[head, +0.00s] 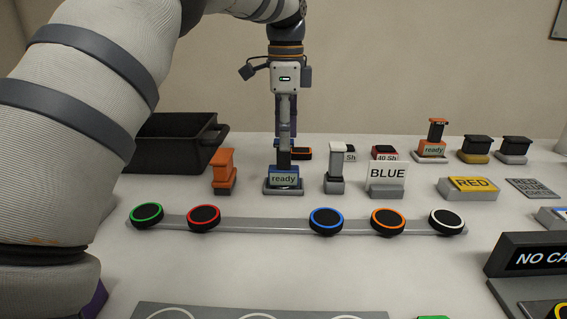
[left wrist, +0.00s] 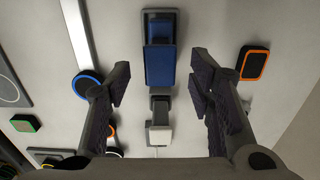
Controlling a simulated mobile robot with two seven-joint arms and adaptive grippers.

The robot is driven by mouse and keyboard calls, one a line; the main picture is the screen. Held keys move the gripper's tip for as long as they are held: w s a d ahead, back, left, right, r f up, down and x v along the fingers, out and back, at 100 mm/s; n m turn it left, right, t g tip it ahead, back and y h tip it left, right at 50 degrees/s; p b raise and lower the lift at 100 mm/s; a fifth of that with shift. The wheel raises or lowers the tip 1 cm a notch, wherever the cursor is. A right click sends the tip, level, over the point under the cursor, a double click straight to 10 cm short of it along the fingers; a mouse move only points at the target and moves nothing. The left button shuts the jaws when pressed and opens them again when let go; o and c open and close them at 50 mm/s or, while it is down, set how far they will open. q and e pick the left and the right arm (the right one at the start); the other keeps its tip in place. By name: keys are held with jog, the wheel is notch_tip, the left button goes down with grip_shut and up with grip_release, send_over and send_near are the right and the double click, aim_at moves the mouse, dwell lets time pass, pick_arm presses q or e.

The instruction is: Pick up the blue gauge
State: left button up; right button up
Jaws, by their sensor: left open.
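The blue gauge (head: 284,181) stands on the table with a "ready" label on its front and a grey base. In the left wrist view the blue gauge (left wrist: 160,66) shows from above, at the top between my spread fingers. My left gripper (head: 285,140) points down over the gauge in the head view, its fingers lined up one behind the other and hiding the gauge's upper part. In the left wrist view my left gripper (left wrist: 160,84) is open and nothing is held. I cannot tell whether a finger touches the gauge. My right gripper is not in view.
An orange gauge (head: 223,170) stands to the left and a white-topped gauge (head: 336,166) to the right. A "BLUE" sign (head: 387,174) stands farther right. A black bin (head: 170,150) is at the back left. A rail (head: 265,225) with several coloured discs lies in front.

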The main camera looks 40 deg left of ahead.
aim_at(284, 167)
pick_arm(q)
notch_tip(284, 167, down, 8)
jog(key=shift+s+a+f, duration=0.1)
jog(key=shift+a+f, duration=0.05)
jog(key=shift+f, duration=0.1)
grip_shut()
